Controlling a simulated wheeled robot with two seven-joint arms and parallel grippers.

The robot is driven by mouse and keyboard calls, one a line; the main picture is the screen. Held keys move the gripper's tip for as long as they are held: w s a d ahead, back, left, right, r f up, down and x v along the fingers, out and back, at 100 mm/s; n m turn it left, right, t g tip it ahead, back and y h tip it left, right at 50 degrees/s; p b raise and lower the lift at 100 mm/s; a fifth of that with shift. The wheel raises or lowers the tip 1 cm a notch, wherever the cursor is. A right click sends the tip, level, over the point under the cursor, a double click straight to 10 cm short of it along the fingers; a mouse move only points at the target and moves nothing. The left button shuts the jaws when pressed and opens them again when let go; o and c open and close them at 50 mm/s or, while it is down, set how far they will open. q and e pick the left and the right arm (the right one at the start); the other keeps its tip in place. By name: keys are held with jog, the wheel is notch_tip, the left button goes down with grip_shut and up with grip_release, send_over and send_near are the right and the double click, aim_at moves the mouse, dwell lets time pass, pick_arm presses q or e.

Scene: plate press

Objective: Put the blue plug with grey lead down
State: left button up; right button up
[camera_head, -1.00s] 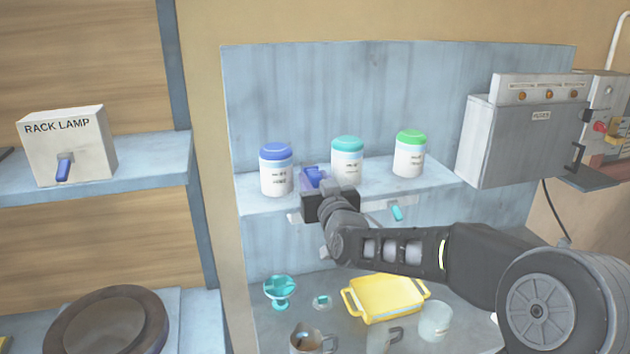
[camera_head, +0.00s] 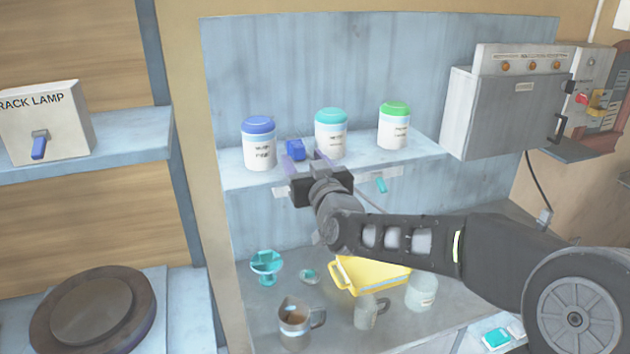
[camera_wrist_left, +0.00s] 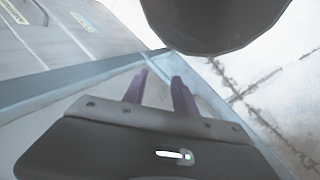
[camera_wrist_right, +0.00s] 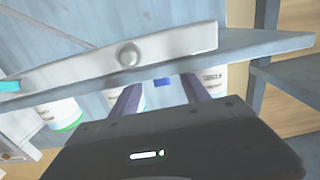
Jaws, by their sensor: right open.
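The blue plug (camera_head: 296,149) sits on the upper shelf (camera_head: 232,179), between the blue-lidded jar (camera_head: 259,148) and the teal-lidded jar (camera_head: 331,138). It also shows as a small blue patch between the fingers in the right wrist view (camera_wrist_right: 162,83). My right gripper (camera_head: 303,160) is open and empty at the shelf's front edge, just in front of the plug. Its fingers show apart in the right wrist view. I cannot clearly make out the grey lead. My left gripper (camera_wrist_left: 160,84) shows only in the left wrist view, with its fingers apart and nothing between them.
A green-lidded jar (camera_head: 394,128) stands farther right on the shelf. Below are a yellow tray (camera_head: 372,278), a teal cup (camera_head: 266,266) and mugs (camera_head: 295,318). A grey box (camera_head: 500,112) is mounted at the right. A dark rounded object (camera_wrist_left: 215,25) is close in the left wrist view.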

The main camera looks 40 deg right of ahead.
jog(key=b+v, duration=0.1)
jog(key=v, duration=0.7)
jog(key=shift+w, duration=0.1)
jog(key=shift+c, duration=0.3)
